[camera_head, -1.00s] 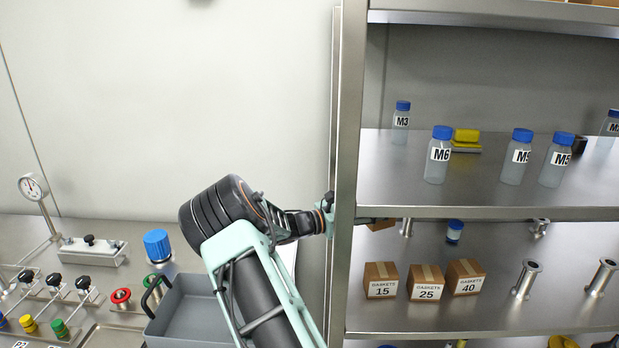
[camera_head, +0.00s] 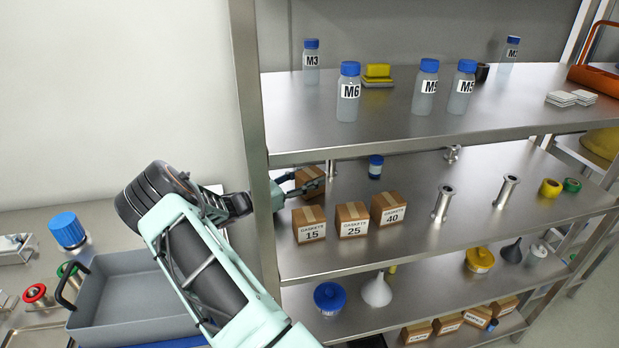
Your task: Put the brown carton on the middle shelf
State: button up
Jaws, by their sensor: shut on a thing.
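My gripper (camera_head: 312,187) reaches past the left post of the shelf rack and is shut on a brown carton (camera_head: 309,174). The carton is at the left end of the shelf (camera_head: 400,212) under the bottle shelf, behind the row of gasket cartons. The gripper's fingers cover part of it. I cannot tell whether it touches the shelf surface. Three brown cartons stand in a row at the front of that shelf: GASKETS 15 (camera_head: 309,225), GASKETS 25 (camera_head: 352,220) and GASKETS 40 (camera_head: 388,210).
The rack's left post (camera_head: 252,110) stands close to my arm. A small blue-capped jar (camera_head: 375,167) and metal pipe pieces (camera_head: 443,204) share the carton shelf. Bottles (camera_head: 348,92) stand above; a funnel (camera_head: 377,291) stands below. A grey tray (camera_head: 125,300) lies left.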

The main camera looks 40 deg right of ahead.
jog(key=o, duration=1.2)
jog(key=shift+f, duration=0.1)
jog(key=a, duration=0.5)
jog(key=a+b, duration=0.1)
jog(key=a, duration=0.1)
jog(key=shift+w+a, duration=0.25)
jog(key=shift+w, duration=0.15)
